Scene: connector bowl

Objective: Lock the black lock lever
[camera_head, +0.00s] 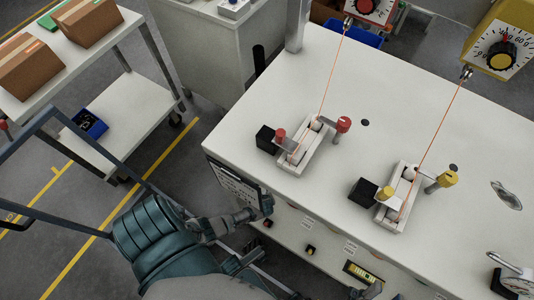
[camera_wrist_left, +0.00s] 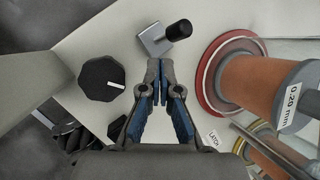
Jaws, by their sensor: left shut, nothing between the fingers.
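The black lock lever (camera_wrist_left: 178,31) shows at the top middle of the left wrist view. It has a black cylindrical grip on a flat grey plate (camera_wrist_left: 154,40). My left gripper (camera_wrist_left: 160,64) is shut and empty, with its blue-lined fingertips together just below the plate in the picture. Whether the tips touch the plate I cannot tell. In the head view my left arm reaches along the front of the white bench, and its fingertips cannot be made out. The lever cannot be made out there either.
A black dial knob (camera_wrist_left: 102,78) is left of the fingers. A copper-coloured wire spool (camera_wrist_left: 255,82) with a red-rimmed flange (camera_wrist_left: 218,72) is close on the right. The white bench (camera_head: 270,95) carries red-handled (camera_head: 305,150) and yellow-handled (camera_head: 400,198) fixtures with taut orange wires.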

